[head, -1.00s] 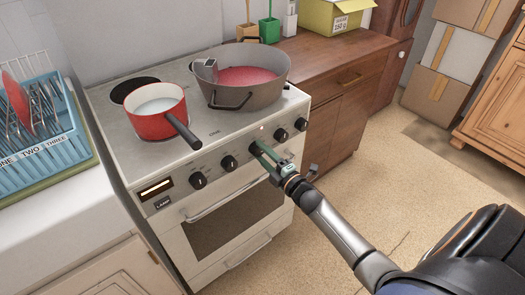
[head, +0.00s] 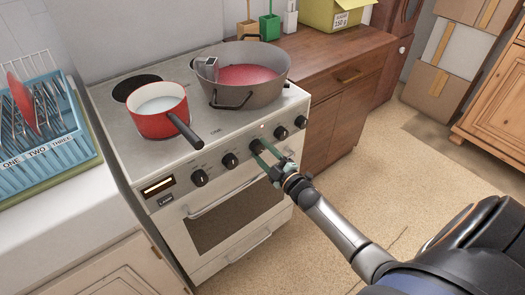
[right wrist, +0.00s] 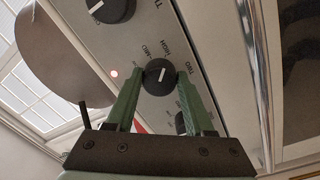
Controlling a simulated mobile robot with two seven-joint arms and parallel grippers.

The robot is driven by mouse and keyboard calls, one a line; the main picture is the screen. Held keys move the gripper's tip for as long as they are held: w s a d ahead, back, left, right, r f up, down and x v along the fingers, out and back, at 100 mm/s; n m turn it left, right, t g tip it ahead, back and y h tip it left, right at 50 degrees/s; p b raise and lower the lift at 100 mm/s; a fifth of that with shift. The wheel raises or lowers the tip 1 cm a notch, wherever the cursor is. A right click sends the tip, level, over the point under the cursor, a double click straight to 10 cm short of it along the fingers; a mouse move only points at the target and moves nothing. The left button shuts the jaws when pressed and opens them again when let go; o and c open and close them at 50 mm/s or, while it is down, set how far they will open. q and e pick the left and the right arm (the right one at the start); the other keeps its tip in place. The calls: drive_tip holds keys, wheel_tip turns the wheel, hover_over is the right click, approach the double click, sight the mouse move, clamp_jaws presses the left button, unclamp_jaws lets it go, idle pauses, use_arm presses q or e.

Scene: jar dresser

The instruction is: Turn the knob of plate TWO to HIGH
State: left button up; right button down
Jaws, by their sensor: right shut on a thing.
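The stove (head: 140,135) has a row of black knobs on its front panel. The knob of plate TWO (right wrist: 158,77) shows in the right wrist view, with TWO, HIGH and MID printed near it. Its white mark points roughly up in that view, toward the HIGH lettering; the exact setting is hard to tell. My right gripper (head: 261,150) is at this knob in the head view, its green fingers on both sides of it. In the right wrist view the gripper (right wrist: 158,80) is shut on the knob. My left gripper is out of view.
A red saucepan (head: 158,121) with white contents stands on the stove, its handle over the front edge. A wide grey pot (head: 235,96) with red contents stands at the right. The oven handle (head: 235,193) runs below the knobs. Another knob (right wrist: 110,8) is close by.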

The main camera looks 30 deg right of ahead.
drive_tip(key=c, duration=0.7)
unclamp_jaws()
drive_tip(key=shift+c, duration=0.2)
drive_tip(key=o, duration=0.5)
drive_tip(key=shift+c, duration=0.2)
drive_tip(key=s, duration=1.2)
drive_tip(key=shift+s+d+f+p, duration=0.2)
drive_tip(key=shift+s+d+p, duration=0.1)
drive_tip(key=shift+p, duration=0.15)
drive_tip(key=s+a+f+m+g+p, duration=0.2)
drive_tip(key=s+a+m+g+p, duration=0.2)
drive_tip(key=s+a, duration=0.3)
drive_tip(key=s+a+f+m+g+y+p, duration=0.1)
drive_tip(key=s+a+m+g+p, duration=0.3)
drive_tip(key=s+a, duration=0.3)
drive_tip(key=a+m+g, duration=0.1)
drive_tip(key=a, duration=0.3)
drive_tip(key=shift+s+f+m, duration=0.2)
drive_tip(key=shift+f+m, duration=0.1)
drive_tip(key=shift+f, duration=0.05)
